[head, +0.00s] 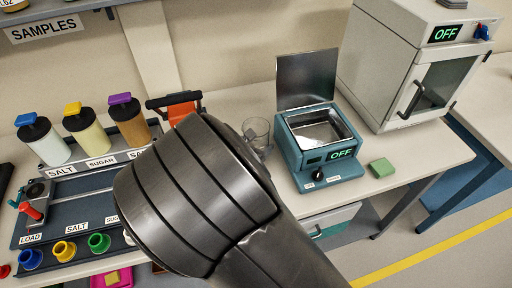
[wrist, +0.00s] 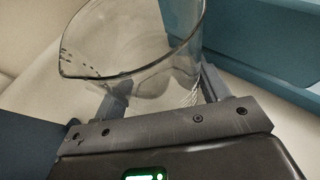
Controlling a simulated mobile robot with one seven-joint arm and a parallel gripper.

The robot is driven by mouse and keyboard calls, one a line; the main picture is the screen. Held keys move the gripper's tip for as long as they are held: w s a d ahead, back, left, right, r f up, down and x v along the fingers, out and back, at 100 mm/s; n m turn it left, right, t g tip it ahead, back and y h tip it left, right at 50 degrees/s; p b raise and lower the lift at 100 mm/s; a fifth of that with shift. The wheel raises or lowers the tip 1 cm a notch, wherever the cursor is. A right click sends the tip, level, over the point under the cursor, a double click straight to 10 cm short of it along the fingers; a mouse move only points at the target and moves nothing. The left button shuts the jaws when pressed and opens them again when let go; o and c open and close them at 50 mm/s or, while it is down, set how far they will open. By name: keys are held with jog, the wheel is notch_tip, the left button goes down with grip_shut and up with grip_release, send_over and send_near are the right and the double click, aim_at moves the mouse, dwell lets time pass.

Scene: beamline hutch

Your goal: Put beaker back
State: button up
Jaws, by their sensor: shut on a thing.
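A clear glass beaker (wrist: 135,45) with a pouring lip fills the upper middle of the wrist view. My gripper (wrist: 160,95) is shut on it, with one finger on each side of the glass. The beaker looks empty. In the head view the beaker (head: 257,132) shows just left of the teal bath, partly hidden by my arm. My gripper is hidden behind my arm in the head view. I cannot tell whether the beaker touches the bench.
The teal bath (head: 294,127) reads OFF and its lid stands open. A white oven (head: 391,78), also OFF, stands behind right. A green block (head: 381,168) lies near the bench's front edge. Several capped bottles (head: 88,137) and a dark rack (head: 62,188) stand at left.

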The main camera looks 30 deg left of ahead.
jog(key=shift+f, duration=0.85)
jog(key=shift+f, duration=0.15)
jog(key=o, duration=1.1)
jog(key=shift+o, duration=0.2)
jog(key=shift+s+r, duration=0.25)
jog(key=shift+r, duration=0.05)
jog(key=v, duration=1.1)
jog(key=shift+s+r, duration=0.1)
jog(key=shift+s, duration=0.1)
